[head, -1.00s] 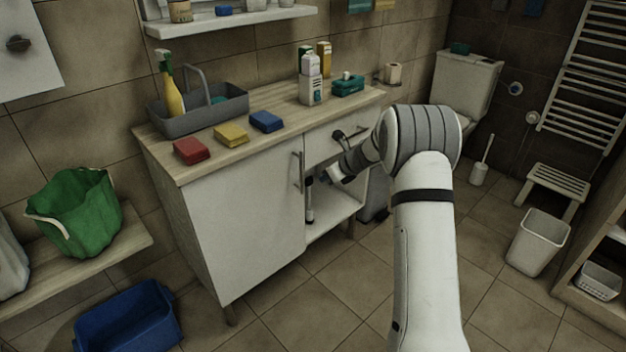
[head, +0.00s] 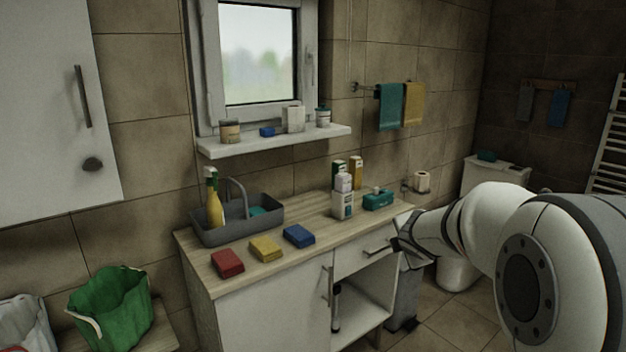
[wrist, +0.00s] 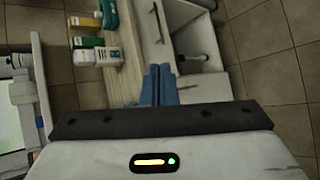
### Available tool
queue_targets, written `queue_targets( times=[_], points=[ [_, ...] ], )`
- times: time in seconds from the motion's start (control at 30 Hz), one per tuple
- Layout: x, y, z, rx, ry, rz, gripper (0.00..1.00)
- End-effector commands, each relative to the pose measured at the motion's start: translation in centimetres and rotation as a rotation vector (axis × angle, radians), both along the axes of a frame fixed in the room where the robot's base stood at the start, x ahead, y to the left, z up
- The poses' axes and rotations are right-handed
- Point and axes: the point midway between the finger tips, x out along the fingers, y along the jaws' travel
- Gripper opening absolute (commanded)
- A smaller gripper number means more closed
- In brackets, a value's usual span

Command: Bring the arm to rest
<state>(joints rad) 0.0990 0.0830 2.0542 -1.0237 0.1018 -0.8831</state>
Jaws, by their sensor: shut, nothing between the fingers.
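My arm (head: 480,220) comes in from the right of the head view, bent, with its end pointing left near the right end of the counter. My gripper (wrist: 160,72) shows in the wrist view as two blue fingers side by side, shut and empty. In the head view the end of the wrist is dark and its fingers are hard to make out. In the wrist view the fingers overlap the counter edge in the picture; no contact can be told.
The wooden counter (head: 215,277) holds a grey caddy (head: 240,227), a red sponge (head: 228,263), a yellow sponge (head: 265,249), a blue sponge (head: 299,236), several bottles and a teal box (head: 378,199). The cabinet below has an open compartment (head: 360,318). A green bag (head: 110,308) stands left.

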Motion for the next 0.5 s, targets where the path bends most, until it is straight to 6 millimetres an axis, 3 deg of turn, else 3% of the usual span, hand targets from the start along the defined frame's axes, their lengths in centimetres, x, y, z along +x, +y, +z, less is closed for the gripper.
queue_targets(
  times=[0.03, 0.1, 0.3, 0.4, 0.5],
  points=[
    [-2.9, -0.2, 2.1, 0.114, 0.005, -0.139, 0.00],
    [-7.1, -0.4, 2.7, 0.288, 0.028, -0.355, 0.00],
    [-20.1, 1.7, 2.5, 0.756, 0.141, -0.940, 0.00],
    [-25.5, 3.7, 2.0, 0.927, 0.216, -1.175, 0.00],
    [-29.3, 5.6, 1.5, 1.036, 0.285, -1.345, 0.00]
  ],
)
